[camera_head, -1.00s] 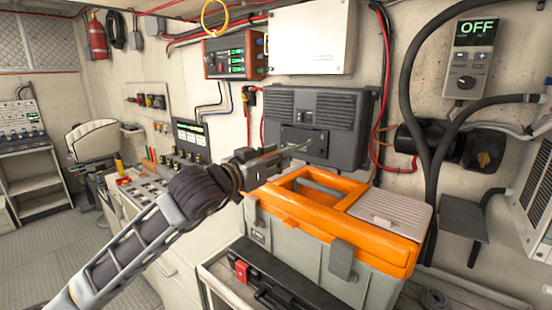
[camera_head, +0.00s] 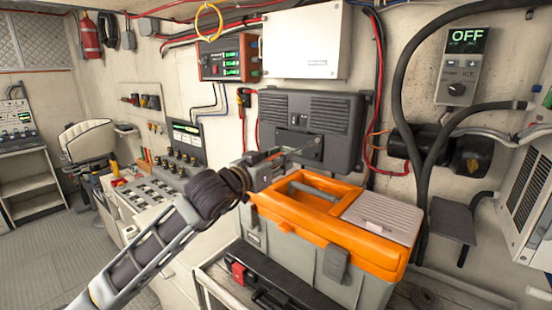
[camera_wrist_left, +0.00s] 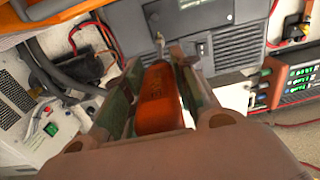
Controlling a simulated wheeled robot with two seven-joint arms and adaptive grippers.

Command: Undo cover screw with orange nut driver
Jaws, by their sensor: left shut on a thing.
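My left gripper (camera_head: 284,158) is shut on the orange nut driver, whose orange handle (camera_wrist_left: 158,100) lies between both fingers in the left wrist view. The driver's thin metal shaft (camera_head: 303,150) points toward the dark cover plate (camera_head: 290,141) on the front of the grey wall unit (camera_head: 335,112). In the wrist view the shaft reaches up in front of the grey unit (camera_wrist_left: 220,15). I cannot tell whether the tip touches the cover, and no screw head can be made out. My right gripper is not in view.
An orange and grey toolbox (camera_head: 315,229) stands on a bench (camera_head: 212,285) just below and right of the gripper. A red-and-black power unit (camera_head: 231,58) and a white cabinet (camera_head: 304,42) hang above. Thick black hoses (camera_head: 402,95) run at the right.

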